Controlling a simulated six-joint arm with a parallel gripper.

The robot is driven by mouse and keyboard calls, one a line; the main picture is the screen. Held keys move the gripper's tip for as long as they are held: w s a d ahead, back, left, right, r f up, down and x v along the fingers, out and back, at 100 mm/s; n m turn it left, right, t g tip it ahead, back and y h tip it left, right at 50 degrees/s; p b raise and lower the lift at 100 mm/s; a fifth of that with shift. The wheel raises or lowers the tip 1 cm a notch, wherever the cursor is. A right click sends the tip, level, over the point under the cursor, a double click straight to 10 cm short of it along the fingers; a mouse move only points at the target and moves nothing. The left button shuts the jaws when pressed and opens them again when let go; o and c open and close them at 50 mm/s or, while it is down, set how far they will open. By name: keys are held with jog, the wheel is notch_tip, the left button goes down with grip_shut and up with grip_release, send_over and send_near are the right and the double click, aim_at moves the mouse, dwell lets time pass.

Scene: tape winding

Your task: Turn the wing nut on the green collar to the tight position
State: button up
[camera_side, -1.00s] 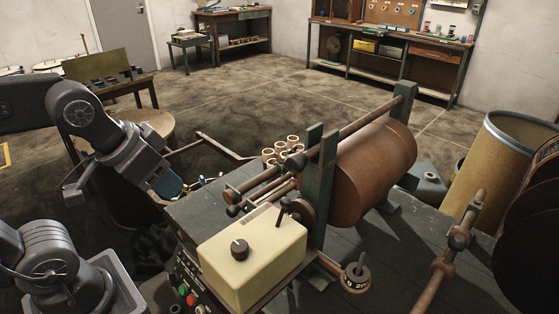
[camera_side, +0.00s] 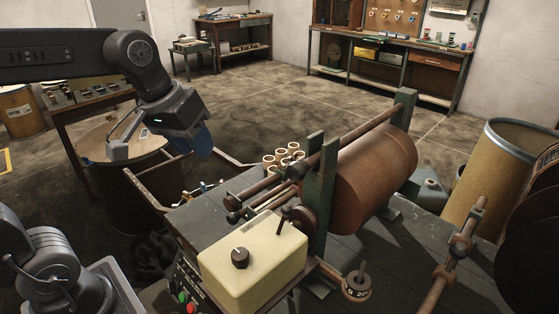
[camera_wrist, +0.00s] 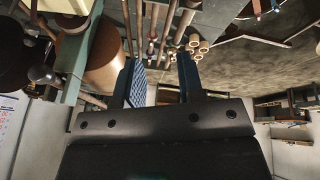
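My gripper (camera_side: 200,140) is in the air left of the winding machine, with its blue fingers pointing down. In the wrist view my gripper (camera_wrist: 160,80) has its two fingers spread apart, with nothing held between them. Small coloured parts (camera_side: 204,188) sit on a rod at the left edge of the bench, below and apart from my gripper. I cannot tell which of them, if any, is the green collar. The wing nut and its position are too small to make out.
The machine has a large brown roller (camera_side: 373,165), green uprights (camera_side: 323,200) and a cream box with a knob (camera_side: 252,262). Several cardboard cores (camera_side: 283,160) stand behind its rods. A round drum (camera_side: 125,165) is at the left. A tan barrel (camera_side: 495,170) stands at the right.

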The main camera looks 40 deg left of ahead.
jog(key=w+a+r+n+g, duration=0.1)
jog(key=w+a+r+n, duration=0.15)
jog(key=w, duration=0.45)
jog(key=n+g+h, duration=0.3)
jog(key=n+h, duration=0.1)
jog(key=n, duration=0.8)
send_over(279, 162)
jog(key=a, duration=0.5)
notch_tip(279, 162, down, 10)
jog(key=x, duration=1.3)
jog(key=shift+d+f, duration=0.1)
grip_shut()
